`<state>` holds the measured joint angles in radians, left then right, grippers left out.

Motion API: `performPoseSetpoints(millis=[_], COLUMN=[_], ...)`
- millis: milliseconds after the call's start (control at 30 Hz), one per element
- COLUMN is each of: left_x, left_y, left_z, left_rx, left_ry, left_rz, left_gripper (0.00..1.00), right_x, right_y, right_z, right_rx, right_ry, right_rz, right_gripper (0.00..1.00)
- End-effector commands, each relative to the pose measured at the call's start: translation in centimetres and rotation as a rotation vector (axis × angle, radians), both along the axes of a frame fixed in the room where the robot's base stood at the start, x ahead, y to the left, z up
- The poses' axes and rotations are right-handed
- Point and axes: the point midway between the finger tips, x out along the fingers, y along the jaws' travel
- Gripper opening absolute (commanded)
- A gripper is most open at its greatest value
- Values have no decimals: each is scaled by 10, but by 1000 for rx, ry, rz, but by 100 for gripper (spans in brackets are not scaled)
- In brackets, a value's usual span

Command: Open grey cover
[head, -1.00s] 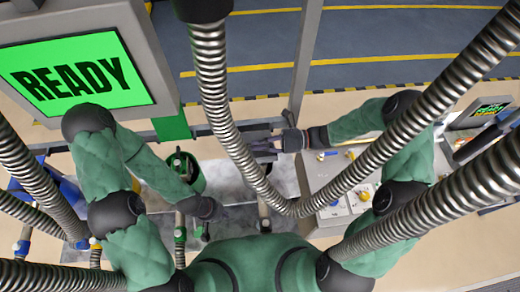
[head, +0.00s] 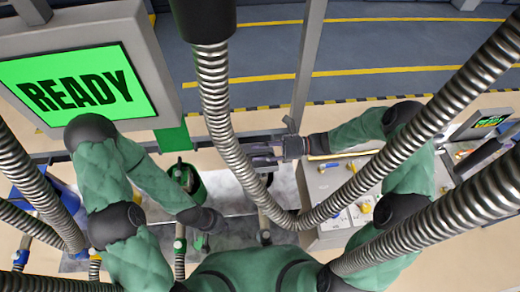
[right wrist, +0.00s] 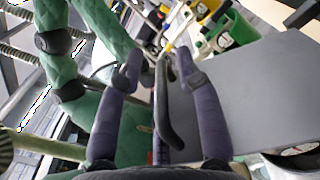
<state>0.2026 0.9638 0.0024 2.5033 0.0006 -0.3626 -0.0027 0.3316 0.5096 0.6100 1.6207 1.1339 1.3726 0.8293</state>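In the right wrist view, a flat grey panel (right wrist: 245,90), seemingly the grey cover, fills the right side. A dark curved handle (right wrist: 168,120) stands between the two purple-grey fingers of my right gripper (right wrist: 158,68). The fingers are spread, with a visible gap on both sides of the handle. In the head view my right gripper (head: 263,157) reaches in from the right behind a metal hose, which partly hides it. The cover cannot be clearly made out there. My left gripper (head: 205,235) is low, left of centre; its fingers are too small and hidden to read.
A screen reading READY (head: 75,88) stands at the upper left. A green container (head: 184,178) is between my arms, and it seems to show in the right wrist view (right wrist: 235,30). A console with yellow knobs (head: 345,190) is at the right. Thick metal hoses cross the head view.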

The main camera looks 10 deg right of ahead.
Motion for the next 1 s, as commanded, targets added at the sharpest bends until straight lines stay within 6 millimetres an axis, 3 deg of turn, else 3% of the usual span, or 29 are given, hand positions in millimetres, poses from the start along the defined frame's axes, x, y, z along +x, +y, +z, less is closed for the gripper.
performPoseSetpoints(millis=[333,800,1000], left_x=[0,0,0], left_y=[0,0,0], left_z=[0,0,0], left_rx=[0,0,0], left_ry=[0,0,0], left_rz=[0,0,0], left_gripper=[0,0,0], right_x=[1,0,0], right_y=[-11,-97,-116], right_z=[0,-1,-1], right_rx=[1,-1,0], right_ry=[0,0,1], right_rz=[-4,-3,-1], right_gripper=[35,35,35])
